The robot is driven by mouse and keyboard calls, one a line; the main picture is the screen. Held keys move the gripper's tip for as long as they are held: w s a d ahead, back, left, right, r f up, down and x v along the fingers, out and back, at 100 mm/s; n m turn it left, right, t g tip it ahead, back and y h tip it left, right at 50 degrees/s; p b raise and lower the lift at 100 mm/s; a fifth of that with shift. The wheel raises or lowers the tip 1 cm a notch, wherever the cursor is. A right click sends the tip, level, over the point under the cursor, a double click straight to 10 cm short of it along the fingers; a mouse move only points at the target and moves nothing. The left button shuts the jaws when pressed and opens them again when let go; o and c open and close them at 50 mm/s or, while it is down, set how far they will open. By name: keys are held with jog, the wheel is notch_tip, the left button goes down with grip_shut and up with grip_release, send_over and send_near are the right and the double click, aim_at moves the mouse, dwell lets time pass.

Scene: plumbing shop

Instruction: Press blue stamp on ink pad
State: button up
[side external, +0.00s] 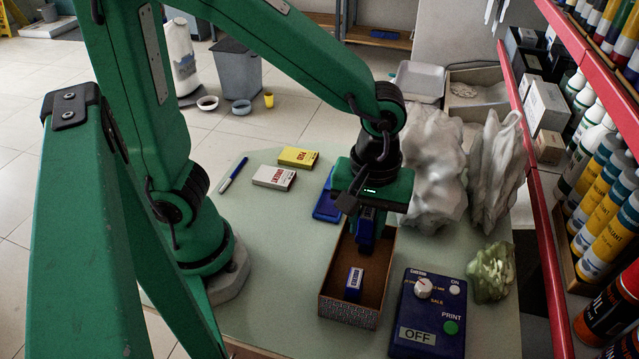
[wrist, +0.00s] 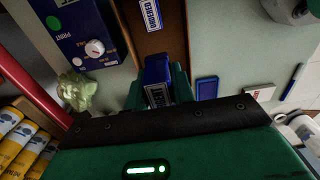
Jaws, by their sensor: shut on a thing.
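My gripper (side external: 366,243) is shut on a blue stamp (side external: 366,222) with a pale label, at the far end of a brown open box. In the wrist view, the held stamp (wrist: 157,72) stands between the green fingers (wrist: 158,97); its label is not readable. I cannot tell whether its base touches the box floor. A flat blue pad, seemingly the ink pad (side external: 325,208), lies on the table just left of my gripper, partly hidden by it.
A second blue stamp (side external: 354,282) lies in the brown box (side external: 335,308). A blue control box (side external: 428,325) marked OFF is at right. A white box (side external: 274,177), a yellow box (side external: 298,157) and a pen (side external: 233,174) lie left. White bags (side external: 435,165) and a red shelf crowd the right.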

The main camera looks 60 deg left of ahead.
jog(key=shift+w+a+f, duration=0.25)
jog(key=shift+w+a, duration=0.15)
jog(key=shift+a, duration=0.35)
jog(key=w+a+f, duration=0.3)
jog(key=a, duration=0.5)
send_over(329, 207)
jog(key=shift+f, duration=1.05)
jog(key=shift+f, duration=0.2)
jog(key=shift+f, duration=2.7)
jog(key=shift+f, duration=0.65)
